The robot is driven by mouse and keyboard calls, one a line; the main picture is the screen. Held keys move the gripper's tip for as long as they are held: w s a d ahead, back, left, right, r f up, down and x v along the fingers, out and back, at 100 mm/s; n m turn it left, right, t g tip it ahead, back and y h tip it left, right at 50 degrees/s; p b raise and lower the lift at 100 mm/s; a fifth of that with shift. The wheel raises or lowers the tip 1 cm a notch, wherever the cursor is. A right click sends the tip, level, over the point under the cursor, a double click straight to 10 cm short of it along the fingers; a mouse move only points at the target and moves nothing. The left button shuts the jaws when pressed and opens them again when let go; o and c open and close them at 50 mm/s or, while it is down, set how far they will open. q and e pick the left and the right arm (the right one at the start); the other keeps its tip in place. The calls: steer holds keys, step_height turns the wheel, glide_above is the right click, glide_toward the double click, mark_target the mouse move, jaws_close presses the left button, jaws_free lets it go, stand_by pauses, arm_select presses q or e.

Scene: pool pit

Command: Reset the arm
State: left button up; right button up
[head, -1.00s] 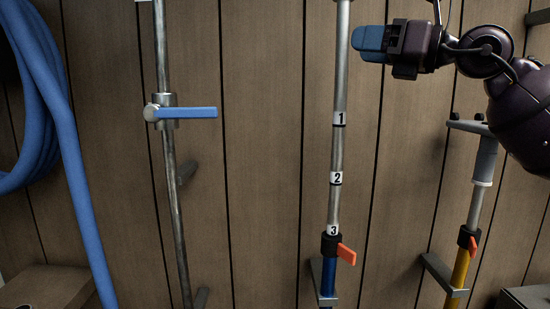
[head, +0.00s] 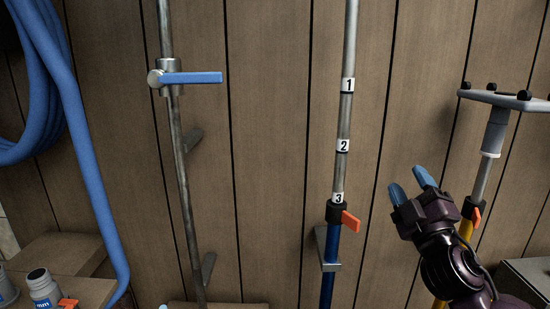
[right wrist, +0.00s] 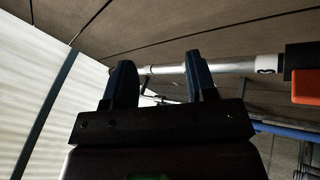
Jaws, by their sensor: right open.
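My right gripper (head: 411,184) is at the right of the head view, its two blue fingers pointing up and to the left. The fingers are apart with nothing between them. It is in front of the wall, right of the numbered pole and left of the yellow pole. In the right wrist view my open fingers (right wrist: 160,80) show, with a pale pole behind them. They do not appear to touch it. My left gripper is in neither view.
The numbered pole (head: 342,120) has an orange lever (head: 350,221). A yellow pole (head: 467,229) stands at right. A pipe has a blue valve handle (head: 192,78). A blue hose (head: 80,165) hangs at left.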

steer(key=s+d+f+m+g+h, duration=0.2)
steer(key=s+f+m+g, duration=0.2)
steer(key=f, duration=0.4)
steer(key=s+d+f+m+g+h, duration=0.25)
steer(key=s+f, duration=0.25)
steer(key=f, duration=0.3)
steer(key=s+d+f+m+g+h, duration=0.15)
steer(key=s+f+m+g, duration=0.25)
steer(key=f, duration=0.4)
steer(key=s+a+f+m+g+y, duration=0.1)
steer(key=s+a+f+m+g, duration=0.1)
steer(key=s+f+g, duration=0.6)
steer(key=s+a+f+m+g+y, duration=0.1)
steer(key=s+a+f+y, duration=0.15)
steer(key=s, duration=0.95)
steer(key=w+f+t, duration=0.2)
steer(key=f, duration=0.1)
steer(key=w+f+t, duration=0.2)
steer(key=w+f, duration=0.1)
steer(key=w+d+f+t, duration=0.1)
steer(key=w+f+t, duration=0.1)
steer(key=f, duration=0.1)
steer(key=shift+w+f, duration=0.2)
steer(key=shift+f, duration=0.15)
steer(key=shift+w+a+f+n+t, duration=0.15)
steer(key=shift+f+n+t, duration=0.1)
steer(key=shift+f+t, duration=0.45)
steer(key=shift+r+t, duration=0.15)
steer(key=shift+t, duration=0.1)
